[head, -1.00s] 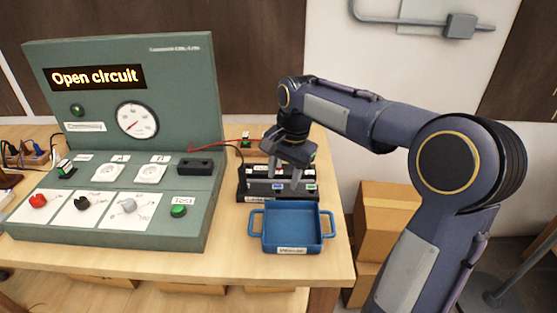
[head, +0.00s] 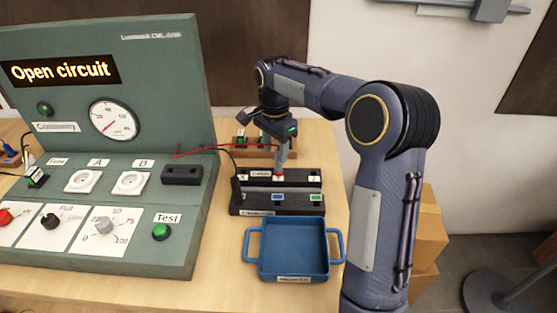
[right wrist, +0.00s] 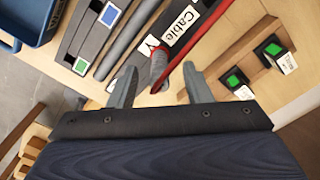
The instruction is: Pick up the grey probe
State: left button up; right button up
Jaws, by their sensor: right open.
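A grey, slim upright piece, which looks like the grey probe (right wrist: 158,66), stands between my right fingers in the right wrist view, with red beside it. My right gripper (right wrist: 160,78) is open around it, one finger on each side, with a gap visible. In the head view, my right gripper (head: 281,165) points down at the back row of the dark rack (head: 300,179), near the white "Cable" label (head: 260,174). The probe is largely hidden there by the fingers. My left gripper is not in view.
A blue tray (head: 252,262), empty, stands in front of the rack. The green test panel (head: 150,235) reads "Open circuit" and stands to the left. A red lead (head: 205,150) and a black lead run from it towards the rack. A wooden block with green-topped pieces (head: 268,152) is behind.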

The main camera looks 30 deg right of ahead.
aim_at(279, 172)
jog(key=f, duration=0.2)
jog(key=d+f, duration=0.1)
jog(key=f, duration=0.2)
jog(key=shift+d+f, duration=0.1)
jog(key=shift+f, duration=0.6)
jog(key=shift+c, duration=0.3)
jog(key=c, duration=0.9)
jog(key=shift+r, duration=0.15)
